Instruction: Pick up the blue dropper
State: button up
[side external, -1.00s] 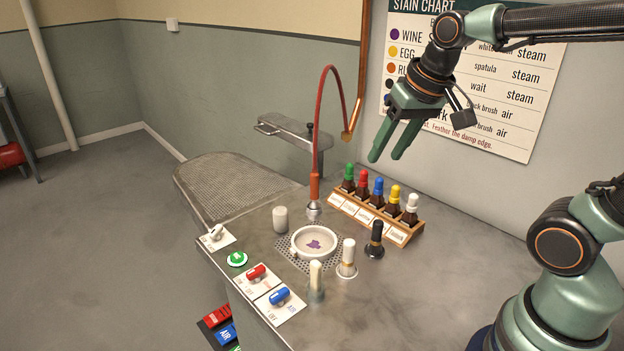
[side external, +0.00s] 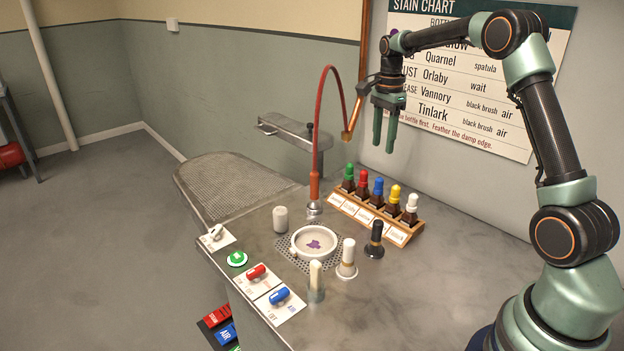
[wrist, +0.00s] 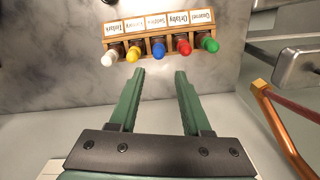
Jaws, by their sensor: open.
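The blue dropper (side external: 377,188) is a blue-capped brown bottle, third in a row in a wooden rack. It also shows in the wrist view as a blue cap (wrist: 158,50), seen from above, beyond and roughly between my fingertips. My gripper (side external: 384,147) is open and empty, its fingers pointing down. It hangs above and behind the rack in the side view, apart from the bottles. In the wrist view my gripper (wrist: 160,73) shows two separated green fingers. Nothing hides the blue cap.
The wooden rack (side external: 365,212) also holds green, red, yellow and white-capped droppers close beside the blue one. A red hose (side external: 321,110) and copper pipe (side external: 354,118) stand left of my gripper. A white dish (side external: 301,254), brushes and switches occupy the counter in front.

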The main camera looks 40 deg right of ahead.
aim_at(380, 178)
notch_tip(380, 178, down, 12)
jog(key=shift+s, duration=0.15)
dwell(0.5)
jog(key=shift+c, duration=0.3)
grip_shut()
